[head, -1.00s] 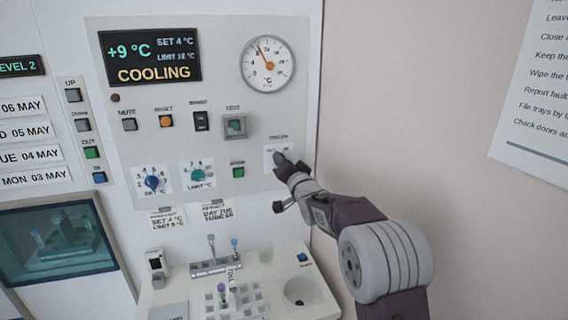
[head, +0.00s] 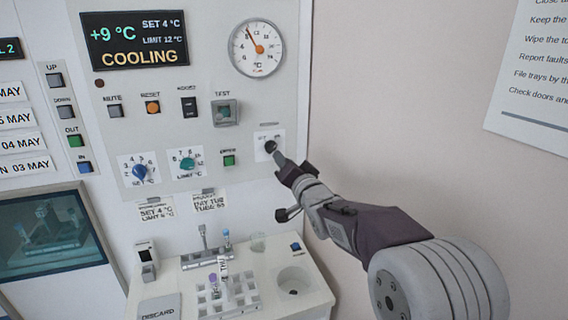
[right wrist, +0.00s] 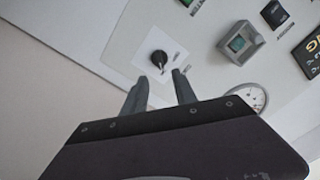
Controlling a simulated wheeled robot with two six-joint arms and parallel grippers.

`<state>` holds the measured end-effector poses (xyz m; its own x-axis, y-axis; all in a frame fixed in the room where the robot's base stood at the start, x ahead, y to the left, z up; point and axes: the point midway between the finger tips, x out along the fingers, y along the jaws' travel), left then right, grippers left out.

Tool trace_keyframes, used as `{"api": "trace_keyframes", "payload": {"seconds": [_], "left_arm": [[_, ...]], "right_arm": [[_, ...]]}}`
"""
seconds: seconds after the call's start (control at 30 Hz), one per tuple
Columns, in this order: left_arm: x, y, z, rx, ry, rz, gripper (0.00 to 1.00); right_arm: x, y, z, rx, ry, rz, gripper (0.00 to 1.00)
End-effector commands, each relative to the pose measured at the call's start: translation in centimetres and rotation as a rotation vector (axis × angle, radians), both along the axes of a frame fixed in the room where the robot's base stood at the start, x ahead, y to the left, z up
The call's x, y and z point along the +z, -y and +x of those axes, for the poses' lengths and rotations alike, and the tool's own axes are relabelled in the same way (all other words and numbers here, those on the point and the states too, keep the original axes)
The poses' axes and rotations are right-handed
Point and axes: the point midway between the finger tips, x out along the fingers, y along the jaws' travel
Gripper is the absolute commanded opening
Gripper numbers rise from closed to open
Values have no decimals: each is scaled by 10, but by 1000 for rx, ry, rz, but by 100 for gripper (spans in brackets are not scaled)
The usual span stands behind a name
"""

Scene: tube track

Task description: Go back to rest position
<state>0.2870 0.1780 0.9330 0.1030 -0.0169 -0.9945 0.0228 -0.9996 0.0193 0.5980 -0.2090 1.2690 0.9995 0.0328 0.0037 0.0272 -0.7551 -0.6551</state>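My right gripper (head: 281,160) is just to the lower right of a black knob (head: 270,146) on a white plate of the control panel. In the right wrist view the fingers of the gripper (right wrist: 160,80) are apart and empty. The knob (right wrist: 159,59) shows beyond the fingertips, clear of both fingers. My left gripper is in no view.
The control panel (head: 230,95) carries a display reading COOLING, a dial gauge (head: 257,48), buttons and two other knobs. Below it a white shelf (head: 170,285) holds a tube rack (head: 228,298) with tubes. A bare wall with a notice (head: 530,90) is on the right.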

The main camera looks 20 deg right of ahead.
Motion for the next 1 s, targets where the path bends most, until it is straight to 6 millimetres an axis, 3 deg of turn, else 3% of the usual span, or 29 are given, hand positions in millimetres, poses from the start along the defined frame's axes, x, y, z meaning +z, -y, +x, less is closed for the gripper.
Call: {"api": "trace_keyframes", "payload": {"seconds": [0.17,0.23,0.27,0.37,0.4,0.5,0.63,0.7,0.8,0.9,1.0], "left_arm": [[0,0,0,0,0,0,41],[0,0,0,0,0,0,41],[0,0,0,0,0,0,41],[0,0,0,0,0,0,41],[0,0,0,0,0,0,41],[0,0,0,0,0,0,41],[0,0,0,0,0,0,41],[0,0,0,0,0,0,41],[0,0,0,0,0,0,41],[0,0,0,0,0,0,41],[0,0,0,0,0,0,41]], "right_arm": [[2,-8,0,14,4,-1,34],[-16,-23,-9,38,-39,11,34],[-34,-26,-14,36,-88,17,34],[-114,-30,-44,24,-332,-34,34],[-147,-30,-62,25,-443,-76,34],[-224,-30,-119,61,-723,-195,34],[-295,-29,-206,173,-1057,-343,34],[-317,-28,-248,253,-1199,-406,34],[-333,-30,-293,372,-1341,-479,34],[-336,-31,-313,472,-1399,-546,34],[-336,-31,-313,496,-1396,-572,34]]}}
